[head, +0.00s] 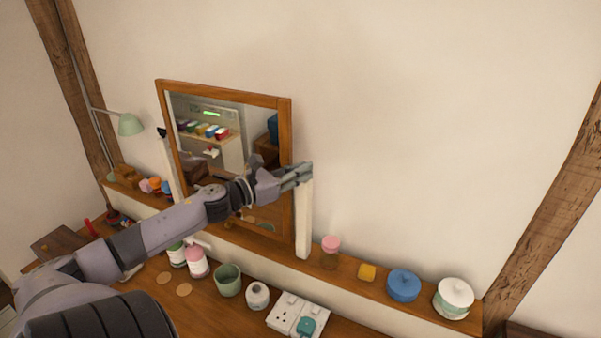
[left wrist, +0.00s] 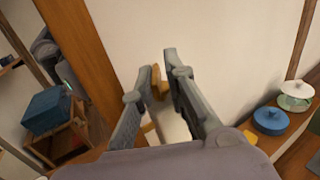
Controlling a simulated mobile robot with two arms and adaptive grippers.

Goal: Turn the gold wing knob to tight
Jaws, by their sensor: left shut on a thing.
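The gold wing knob (left wrist: 157,84) shows between my left fingertips in the left wrist view, partly covered by them. My left gripper (head: 299,173) is shut on it at the top of the white right-hand post (head: 304,220) beside the mirror; it also shows in the left wrist view (left wrist: 161,76). In the head view the knob is hidden behind the fingers. The wood-framed mirror (head: 285,130) stands tilted between two white posts, with a dark knob (head: 161,132) at the left post. I cannot read any tight mark. My right gripper is not in view.
On the ledge right of the post are a pink-lidded jar (head: 330,254), a yellow block (head: 367,272), a blue lidded pot (head: 403,285) and a white-lidded pot (head: 454,297). Below my arm stand a green cup (head: 228,281), bottles and a socket panel (head: 286,312). The wall above is clear.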

